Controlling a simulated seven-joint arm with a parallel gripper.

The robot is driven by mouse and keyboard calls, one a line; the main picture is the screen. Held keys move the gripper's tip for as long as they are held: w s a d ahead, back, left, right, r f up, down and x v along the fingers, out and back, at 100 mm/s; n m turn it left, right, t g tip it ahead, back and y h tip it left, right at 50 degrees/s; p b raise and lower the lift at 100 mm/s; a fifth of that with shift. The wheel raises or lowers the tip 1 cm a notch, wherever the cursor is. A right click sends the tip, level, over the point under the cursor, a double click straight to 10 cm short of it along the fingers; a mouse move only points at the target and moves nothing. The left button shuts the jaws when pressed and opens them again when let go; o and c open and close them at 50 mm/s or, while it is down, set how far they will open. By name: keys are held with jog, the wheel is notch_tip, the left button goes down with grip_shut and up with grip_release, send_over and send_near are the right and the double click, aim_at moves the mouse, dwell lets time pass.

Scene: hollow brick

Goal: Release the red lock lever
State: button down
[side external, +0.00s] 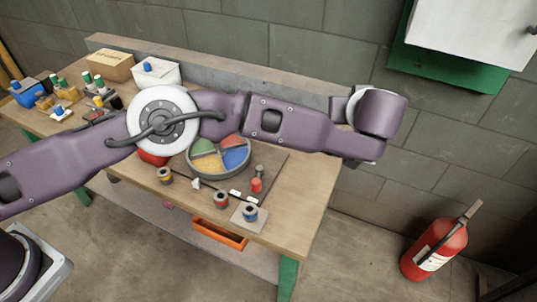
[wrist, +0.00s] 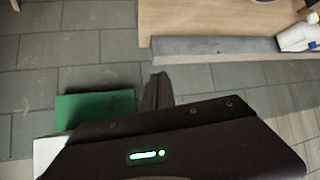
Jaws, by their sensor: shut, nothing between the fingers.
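No part in view shows clearly as the red lock lever. A small upright red piece with a grey top (side external: 257,184) stands on the table right of the round tray; I cannot tell whether it is the lever. My gripper (wrist: 158,88) shows in the wrist view as dark fingers, closed together and empty, over the wall and away from the table. In the side view my arm stretches across the table to the right, and the fingers cannot be made out there.
The wooden table (side external: 310,190) holds a round tray (side external: 190,168) with coloured sections, several small spools and boxes. A white cabinet (side external: 470,30) on a green panel (side external: 440,68) hangs on the wall. A red extinguisher (side external: 435,250) stands on the floor. A grey ledge (wrist: 215,47) runs along the table's back.

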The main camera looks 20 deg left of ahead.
jog(key=s+a+f+g+y, duration=0.2)
jog(key=s+a+f+g, duration=0.1)
jog(key=s+f, duration=0.35)
jog(key=s+a+f+g+y, duration=0.2)
jog(key=s+f+g, duration=0.1)
jog(key=s+f, duration=0.35)
jog(key=shift+m, duration=0.3)
jog(key=x, duration=1)
jog(key=shift+a+f, duration=0.15)
jog(key=shift+f, duration=0.1)
jog(key=shift+s+a+r, duration=0.1)
jog(key=shift+s+a, duration=0.1)
jog(key=shift+a, duration=0.8)
jog(key=shift+s+a, duration=0.15)
jog(key=shift+a, duration=0.65)
